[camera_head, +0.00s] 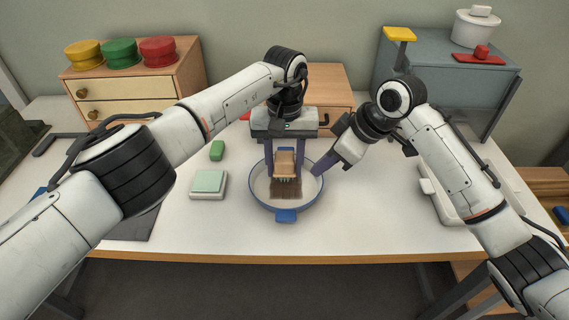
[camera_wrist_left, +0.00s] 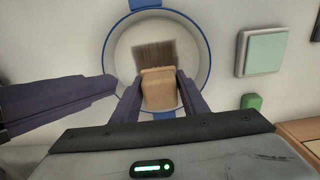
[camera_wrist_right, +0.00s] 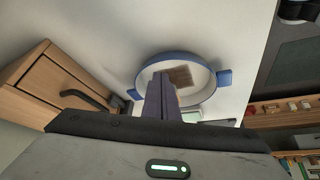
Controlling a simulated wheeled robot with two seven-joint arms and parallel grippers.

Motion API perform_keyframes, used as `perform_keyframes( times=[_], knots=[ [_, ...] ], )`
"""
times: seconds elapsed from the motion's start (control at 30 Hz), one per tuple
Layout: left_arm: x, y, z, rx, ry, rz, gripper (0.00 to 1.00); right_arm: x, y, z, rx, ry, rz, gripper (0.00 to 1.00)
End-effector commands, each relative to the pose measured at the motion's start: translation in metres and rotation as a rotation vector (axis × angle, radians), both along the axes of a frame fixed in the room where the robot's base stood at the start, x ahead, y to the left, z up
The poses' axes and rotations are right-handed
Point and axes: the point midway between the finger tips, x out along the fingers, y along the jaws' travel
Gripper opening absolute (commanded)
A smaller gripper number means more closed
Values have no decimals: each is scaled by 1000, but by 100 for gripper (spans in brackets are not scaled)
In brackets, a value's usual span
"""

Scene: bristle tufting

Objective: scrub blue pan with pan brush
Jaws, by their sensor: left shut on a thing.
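The blue pan (camera_head: 262,186) is round with a pale inside, a blue rim and blue side handles; it sits on the white table at the middle. The pan brush (camera_head: 285,166) has a tan wooden handle and brown bristles (camera_wrist_left: 155,54). My left gripper (camera_head: 284,160) is shut on the handle, bristles down inside the pan; whether they touch its floor I cannot tell. My right gripper (camera_head: 322,168) has its fingers together at the pan's right rim. In the right wrist view, the fingers (camera_wrist_right: 160,88) overlap the rim; whether they pinch it is unclear.
A pale green square pad on a white base (camera_head: 208,184) and a small green block (camera_head: 217,150) lie left of the pan. Wooden drawers (camera_head: 130,88) stand back left, a grey-blue cabinet (camera_head: 440,75) back right. Table in front of the pan is clear.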

Motion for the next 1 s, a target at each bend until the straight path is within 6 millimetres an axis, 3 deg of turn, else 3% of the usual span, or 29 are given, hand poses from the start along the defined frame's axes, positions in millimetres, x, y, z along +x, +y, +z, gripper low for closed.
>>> perform_keyframes(
  times=[1.0],
  knots=[
    [0, 0, 0, 0, 0, 0, 22, 0, 0, -20, -1, 1, -1, 0]
  ],
)
